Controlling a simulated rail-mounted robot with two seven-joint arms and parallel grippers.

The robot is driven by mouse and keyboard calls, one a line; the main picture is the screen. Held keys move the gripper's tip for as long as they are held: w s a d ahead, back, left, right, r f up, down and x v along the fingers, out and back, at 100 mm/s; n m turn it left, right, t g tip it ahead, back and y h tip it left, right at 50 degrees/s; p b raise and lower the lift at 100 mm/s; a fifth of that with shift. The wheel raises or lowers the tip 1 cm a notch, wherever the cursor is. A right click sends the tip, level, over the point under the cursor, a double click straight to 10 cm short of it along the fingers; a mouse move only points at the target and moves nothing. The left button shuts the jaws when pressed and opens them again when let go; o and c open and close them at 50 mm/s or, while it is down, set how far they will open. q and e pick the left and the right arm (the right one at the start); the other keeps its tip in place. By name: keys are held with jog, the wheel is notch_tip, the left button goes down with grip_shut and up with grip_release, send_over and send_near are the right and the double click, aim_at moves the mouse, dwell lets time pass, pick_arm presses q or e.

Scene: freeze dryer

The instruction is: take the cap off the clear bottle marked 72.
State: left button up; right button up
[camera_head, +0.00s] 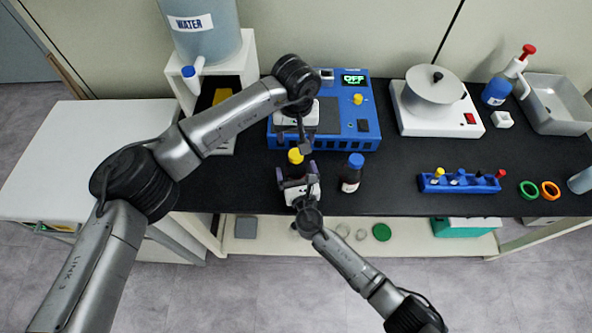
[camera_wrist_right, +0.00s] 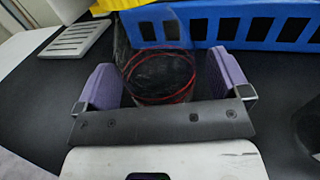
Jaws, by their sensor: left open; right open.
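A bottle with a yellow cap (camera_head: 295,156) stands on the black bench top, and the cap is on it. Its clear body (camera_wrist_right: 160,75), with thin red lines, shows in the right wrist view; I cannot read any number on it. My right gripper (camera_head: 298,173) is low at the bottle, its purple fingers open on either side of the body, with gaps visible in the wrist view. My left gripper (camera_head: 304,143) is open above and just behind the yellow cap, pointing down. Its fingers are small and partly hidden by its own arm.
A blue device (camera_head: 345,125) is behind. A blue tube rack (camera_head: 460,184), white round-topped device (camera_head: 435,110) and water dispenser (camera_head: 205,35) stand farther off. The bench's front edge is near.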

aim_at(296, 154)
jog(key=shift+c, duration=0.2)
jog(key=c, duration=1.5)
pick_arm(q)
jog(key=shift+m, duration=0.9)
pick_arm(e)
grip_shut()
pick_arm(q)
jog(key=shift+f+m, duration=0.1)
jog(key=shift+m, duration=1.1)
jog(key=shift+f, duration=3.9)
